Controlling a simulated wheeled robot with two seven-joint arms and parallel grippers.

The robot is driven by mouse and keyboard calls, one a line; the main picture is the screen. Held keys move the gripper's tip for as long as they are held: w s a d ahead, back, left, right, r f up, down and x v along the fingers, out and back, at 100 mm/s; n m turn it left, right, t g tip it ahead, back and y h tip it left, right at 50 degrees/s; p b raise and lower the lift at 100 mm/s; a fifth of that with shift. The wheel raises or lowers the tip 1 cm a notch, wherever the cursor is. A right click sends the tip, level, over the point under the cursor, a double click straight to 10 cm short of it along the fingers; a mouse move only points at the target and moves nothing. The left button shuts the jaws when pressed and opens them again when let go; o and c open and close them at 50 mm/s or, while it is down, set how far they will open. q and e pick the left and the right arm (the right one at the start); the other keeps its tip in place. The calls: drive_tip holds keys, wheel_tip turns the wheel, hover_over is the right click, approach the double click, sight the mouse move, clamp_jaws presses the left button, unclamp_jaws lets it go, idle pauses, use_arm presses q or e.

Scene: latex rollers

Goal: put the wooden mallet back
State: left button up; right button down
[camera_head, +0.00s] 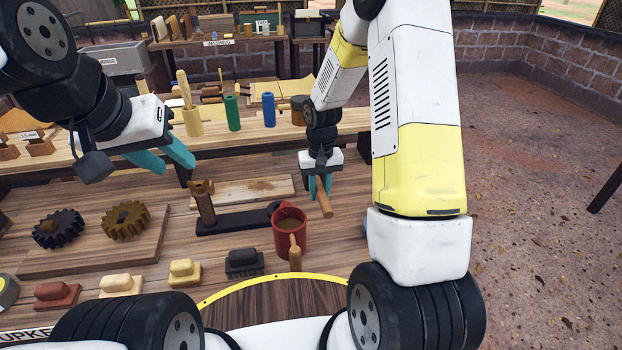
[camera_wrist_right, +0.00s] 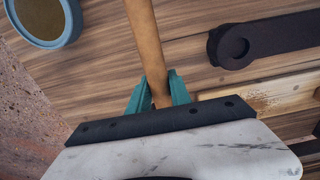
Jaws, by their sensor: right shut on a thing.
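My right gripper (camera_head: 319,188) is shut on a plain wooden handle (camera_head: 325,203), above the table to the right of the dark flat bar. In the right wrist view, the teal fingers (camera_wrist_right: 159,90) close around the wooden handle (camera_wrist_right: 147,42), which runs out of the top of the picture. I see no mallet head on it, so I cannot confirm from its shape that it is the wooden mallet. My left gripper (camera_head: 166,156) is open and empty, over the left part of the table.
A red mug (camera_head: 290,238) with a wooden-handled tool stands nearby. Two gears (camera_head: 125,221), several brushes (camera_head: 185,272) and a blue-rimmed round thing (camera_wrist_right: 70,25) are around. Upright colored cylinders (camera_head: 233,113) stand on the shelf behind.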

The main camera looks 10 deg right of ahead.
drive_tip(key=shift+f, duration=0.85)
drive_tip(key=c, duration=1.2)
unclamp_jaws()
drive_tip(key=shift+f, duration=0.15)
